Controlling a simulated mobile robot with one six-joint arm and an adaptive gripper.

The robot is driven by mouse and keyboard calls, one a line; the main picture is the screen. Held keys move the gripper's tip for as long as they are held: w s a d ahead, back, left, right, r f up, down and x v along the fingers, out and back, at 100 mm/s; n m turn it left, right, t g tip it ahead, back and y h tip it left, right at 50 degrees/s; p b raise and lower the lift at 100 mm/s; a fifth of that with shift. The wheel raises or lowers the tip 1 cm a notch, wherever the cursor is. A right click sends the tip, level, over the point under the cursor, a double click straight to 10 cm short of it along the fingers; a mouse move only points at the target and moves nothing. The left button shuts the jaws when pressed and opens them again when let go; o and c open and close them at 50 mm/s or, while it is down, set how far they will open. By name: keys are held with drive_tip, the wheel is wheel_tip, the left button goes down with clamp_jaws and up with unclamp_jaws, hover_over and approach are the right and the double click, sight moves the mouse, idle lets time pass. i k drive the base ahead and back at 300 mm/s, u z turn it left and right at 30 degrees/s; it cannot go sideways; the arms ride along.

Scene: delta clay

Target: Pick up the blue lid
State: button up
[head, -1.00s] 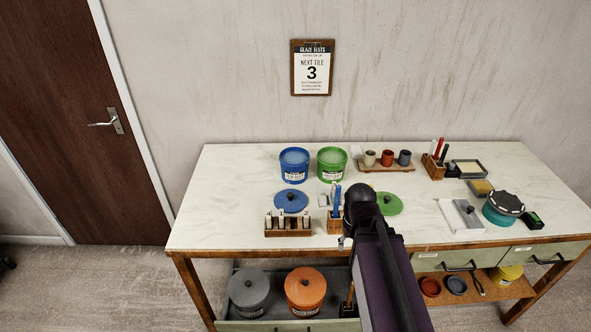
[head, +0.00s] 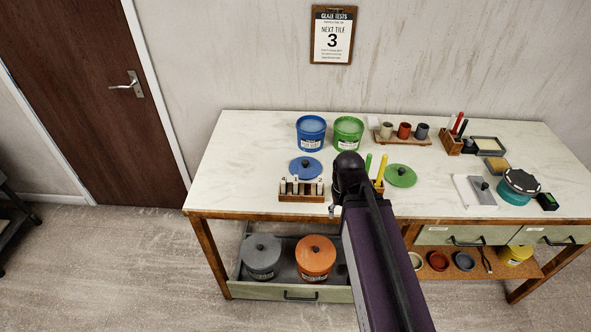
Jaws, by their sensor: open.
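The blue lid (head: 304,169) is round with a dark knob on top. It lies flat on the pale worktop (head: 240,160), in front of the blue bucket (head: 311,137) and behind a wooden rack (head: 308,194) of small pale tiles. The blue bucket stands uncovered. Nothing touches or covers the lid in the head view. My arm reaches up from the bottom, its black joint to the right of the lid and apart from it. My gripper's fingers are not visible; the arm hides what lies behind it.
A green bucket (head: 348,134) stands beside the blue one; a green lid (head: 400,175) lies right of my arm. A holder (head: 379,186) with coloured tools is partly hidden by my arm. An open drawer (head: 290,292) below holds grey and orange lidded buckets. The worktop's left end is clear.

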sight(308, 168)
drive_tip(key=u, duration=0.35)
drive_tip(key=k, duration=1.35)
drive_tip(key=z, duration=0.45)
drive_tip(key=i, duration=1)
drive_tip(key=z, duration=0.05)
